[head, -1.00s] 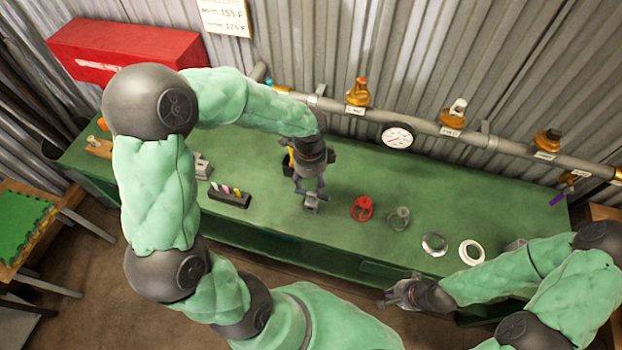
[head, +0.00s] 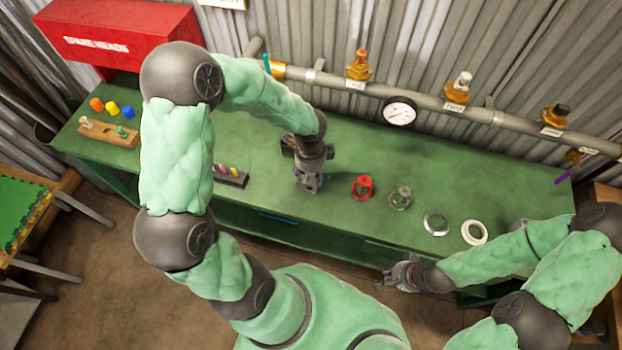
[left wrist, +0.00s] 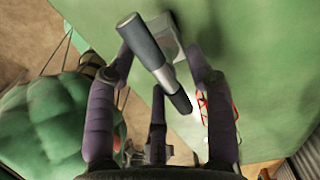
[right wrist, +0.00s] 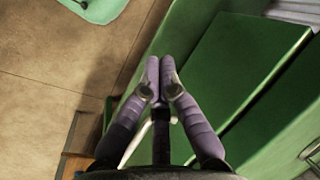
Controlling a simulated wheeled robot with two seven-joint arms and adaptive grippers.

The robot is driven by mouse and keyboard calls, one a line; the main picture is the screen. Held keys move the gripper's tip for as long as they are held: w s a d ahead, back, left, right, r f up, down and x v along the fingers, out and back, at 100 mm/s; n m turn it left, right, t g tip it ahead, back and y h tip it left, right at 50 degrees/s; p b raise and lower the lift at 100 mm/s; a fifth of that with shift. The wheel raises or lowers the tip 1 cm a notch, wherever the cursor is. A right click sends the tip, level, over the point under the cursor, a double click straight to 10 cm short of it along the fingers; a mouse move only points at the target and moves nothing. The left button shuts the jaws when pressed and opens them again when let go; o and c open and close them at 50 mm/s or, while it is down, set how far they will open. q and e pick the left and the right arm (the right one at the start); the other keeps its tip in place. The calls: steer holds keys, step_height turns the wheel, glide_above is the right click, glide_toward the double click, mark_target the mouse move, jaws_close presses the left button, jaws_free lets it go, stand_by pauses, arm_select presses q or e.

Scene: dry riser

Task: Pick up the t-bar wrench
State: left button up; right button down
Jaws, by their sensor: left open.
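The t-bar wrench (left wrist: 146,46) shows in the left wrist view as a grey cylindrical bar with a dark end, slanting across a pale square block (left wrist: 168,38). My left gripper (head: 309,187) is over the green bench, pointing down. Its fingers are open on either side of the bar in the left wrist view; I cannot tell whether they touch it. In the head view the gripper hides the wrench. My right gripper (head: 386,284) is at the bench's front edge, its fingertips together and empty in the right wrist view (right wrist: 160,68).
A red handwheel (head: 362,187), a grey fitting (head: 400,198) and two rings (head: 436,223) (head: 474,232) lie right of my left gripper. A dark holder (head: 232,177) and a wooden block (head: 108,132) are to its left. A pipe with a gauge (head: 399,112) runs behind.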

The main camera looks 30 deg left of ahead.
arm_select(q)
steer(key=shift+f, duration=0.45)
jaws_close()
steer(key=shift+r, duration=0.1)
